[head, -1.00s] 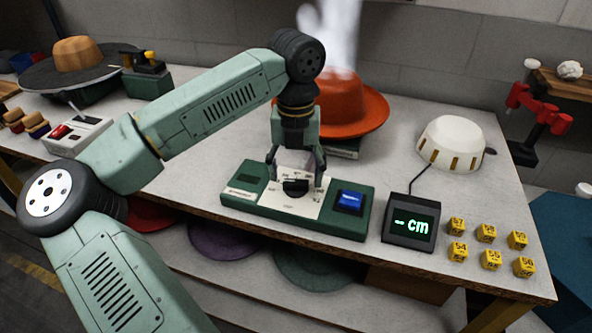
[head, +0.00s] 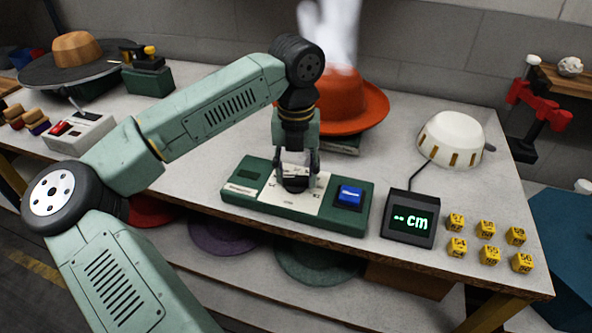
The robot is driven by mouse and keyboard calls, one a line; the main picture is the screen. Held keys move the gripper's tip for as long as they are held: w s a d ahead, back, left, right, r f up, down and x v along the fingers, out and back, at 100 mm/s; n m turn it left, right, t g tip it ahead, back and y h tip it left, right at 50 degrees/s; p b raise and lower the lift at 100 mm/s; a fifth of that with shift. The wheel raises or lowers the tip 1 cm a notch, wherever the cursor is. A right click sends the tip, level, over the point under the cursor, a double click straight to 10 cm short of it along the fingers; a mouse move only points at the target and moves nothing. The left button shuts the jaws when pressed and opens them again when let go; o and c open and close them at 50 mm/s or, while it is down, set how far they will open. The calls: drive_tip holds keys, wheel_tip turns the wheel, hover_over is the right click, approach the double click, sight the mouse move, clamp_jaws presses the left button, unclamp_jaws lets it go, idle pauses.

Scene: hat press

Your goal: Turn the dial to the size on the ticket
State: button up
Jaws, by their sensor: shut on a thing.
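A green control box (head: 338,219) stands near the table's front edge, with a cream dial plate (head: 283,207) in its middle. The black dial (head: 294,186) sits on that plate. My gripper (head: 296,178) points straight down and is shut on the dial. Its fingers and the dial hide part of the printed scale, and the numbers are too small to read. A blue button (head: 349,195) is on the right of the box. A small display (head: 409,219) to the right shows dashes and "cm". I cannot make out a ticket with a readable size.
An orange hat (head: 350,102) with steam above it stands behind the box. A white dome (head: 452,139) is at the right rear. Several yellow numbered blocks (head: 487,229) lie at the front right. A lever box (head: 80,135) stands at the left.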

drive_tip(key=shift+c, duration=1.4)
